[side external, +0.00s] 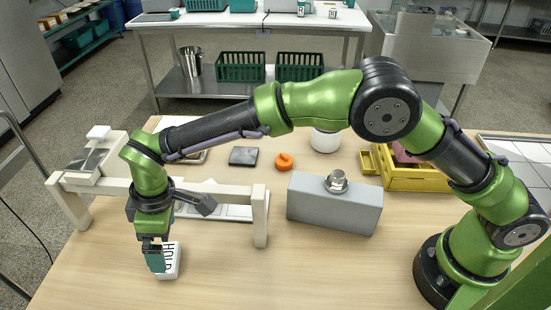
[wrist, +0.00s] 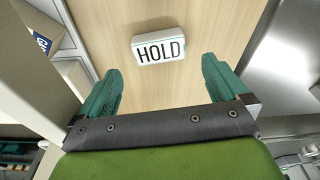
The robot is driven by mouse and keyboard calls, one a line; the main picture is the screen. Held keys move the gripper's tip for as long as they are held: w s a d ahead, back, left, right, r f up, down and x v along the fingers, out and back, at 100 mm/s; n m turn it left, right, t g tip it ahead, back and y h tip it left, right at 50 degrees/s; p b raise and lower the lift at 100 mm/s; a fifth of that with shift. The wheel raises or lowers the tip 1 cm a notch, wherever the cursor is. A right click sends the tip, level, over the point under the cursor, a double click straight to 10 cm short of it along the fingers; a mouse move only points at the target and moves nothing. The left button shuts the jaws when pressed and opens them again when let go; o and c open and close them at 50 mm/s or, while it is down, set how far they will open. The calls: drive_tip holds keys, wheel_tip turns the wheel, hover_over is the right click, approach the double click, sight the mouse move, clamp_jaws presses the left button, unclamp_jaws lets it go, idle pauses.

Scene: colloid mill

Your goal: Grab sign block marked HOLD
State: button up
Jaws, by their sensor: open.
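The sign block marked HOLD (side external: 170,262) is a small white block with black letters. It lies on the wooden table at the front left in the side external view. My gripper (side external: 154,262) is right at it there, partly covering its left side. In the wrist view the HOLD block (wrist: 159,49) shows whole, lying beyond the fingertips and between their lines. The two teal fingers of my gripper (wrist: 160,75) are apart with nothing between them. I cannot tell the exact height of the fingertips above the table.
A cream frame (side external: 259,215) stands close behind my gripper. A grey box with a metal knob (side external: 325,206) is to the right. The front middle of the table is clear.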

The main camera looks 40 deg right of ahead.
sight(167, 256)
drive_tip(key=f, duration=0.5)
drive_tip(key=shift+w+a+f, duration=0.2)
drive_tip(key=shift+a+f, duration=0.1)
drive_tip(key=shift+f, duration=0.05)
drive_tip(key=c, duration=1)
